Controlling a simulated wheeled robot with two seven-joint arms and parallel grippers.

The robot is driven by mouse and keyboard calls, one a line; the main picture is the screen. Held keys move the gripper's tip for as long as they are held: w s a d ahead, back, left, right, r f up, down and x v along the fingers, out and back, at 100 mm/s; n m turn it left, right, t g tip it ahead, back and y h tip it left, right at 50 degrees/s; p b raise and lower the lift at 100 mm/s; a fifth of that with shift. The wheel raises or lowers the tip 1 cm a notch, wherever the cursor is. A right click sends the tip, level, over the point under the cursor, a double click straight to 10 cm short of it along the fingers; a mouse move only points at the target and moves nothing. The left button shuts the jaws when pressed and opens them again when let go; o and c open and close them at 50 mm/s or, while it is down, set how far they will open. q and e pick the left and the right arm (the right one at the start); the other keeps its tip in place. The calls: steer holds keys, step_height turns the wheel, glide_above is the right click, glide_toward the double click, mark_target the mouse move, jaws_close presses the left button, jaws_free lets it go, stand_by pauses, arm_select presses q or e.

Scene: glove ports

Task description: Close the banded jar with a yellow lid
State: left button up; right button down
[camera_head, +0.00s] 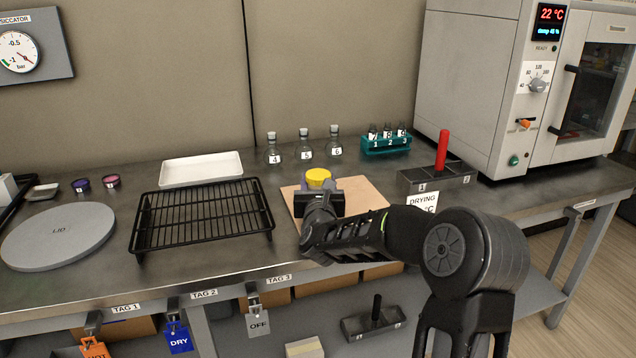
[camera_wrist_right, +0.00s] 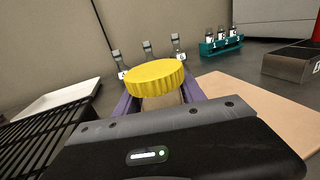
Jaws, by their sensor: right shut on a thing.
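A yellow ridged lid (camera_head: 318,176) shows just beyond my right gripper, over the tan board. In the right wrist view the yellow lid (camera_wrist_right: 158,77) sits between the purple fingers of my right gripper (camera_wrist_right: 162,100), which is shut on it or on what is directly under it. A tan patch (camera_wrist_right: 163,101) shows below the lid's rim; I cannot tell whether it is a jar or the board. No band is visible, and the gripper body hides what lies lower. My right gripper (camera_head: 321,186) comes in from the right. My left gripper is not in view.
The tan board (camera_head: 366,195) lies on the metal bench. A black wire rack (camera_head: 203,212) and a white tray (camera_head: 201,168) are to the left. Stoppered flasks (camera_head: 304,150) and a teal vial rack (camera_head: 386,148) stand behind. A grey box with a red handle (camera_head: 442,152) is right.

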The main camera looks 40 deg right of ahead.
steer(key=shift+f+b, duration=0.1)
steer(key=shift+b, duration=0.2)
steer(key=c, duration=0.7)
jaws_free()
steer(key=shift+r+p, duration=0.2)
steer(key=shift+p, duration=0.2)
steer(key=b+v, duration=0.1)
steer(key=v, duration=1.1)
